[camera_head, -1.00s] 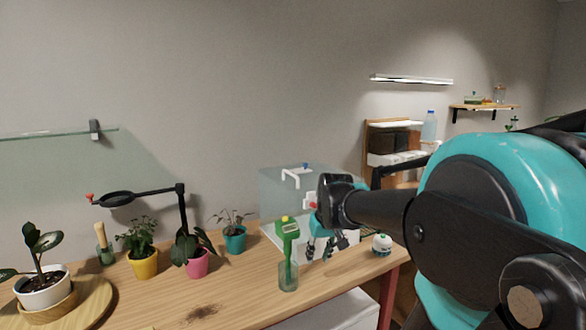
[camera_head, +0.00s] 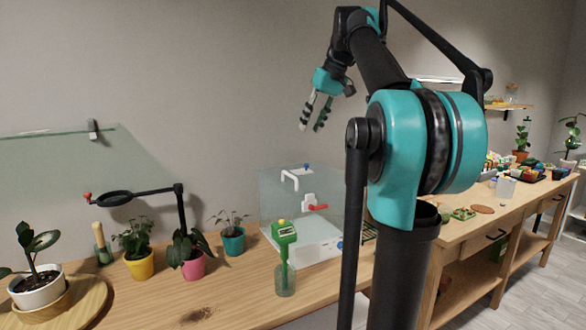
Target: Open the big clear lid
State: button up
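The big clear lid (camera_head: 276,192) belongs to a see-through box with a white base (camera_head: 305,246) on the wooden bench. It looks closed down over the base. A white handle (camera_head: 290,179) with a blue knob is at its upper part, and a white latch with a red lever (camera_head: 318,207) is on its front. My gripper (camera_head: 311,130) is open and empty, high above the box in front of the wall, fingers pointing down. My arm hides the right side of the box.
A green meter in a glass (camera_head: 285,279) stands close before the box. Potted plants, including a teal pot (camera_head: 233,241) and a pink pot (camera_head: 193,264), and a black magnifier arm (camera_head: 181,215) stand to the left. Another bench (camera_head: 478,228) holds small items at right.

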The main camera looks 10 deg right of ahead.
send_over(292, 186)
jog(key=f, duration=1.5)
jog(key=shift+w+f, duration=0.2)
grip_shut()
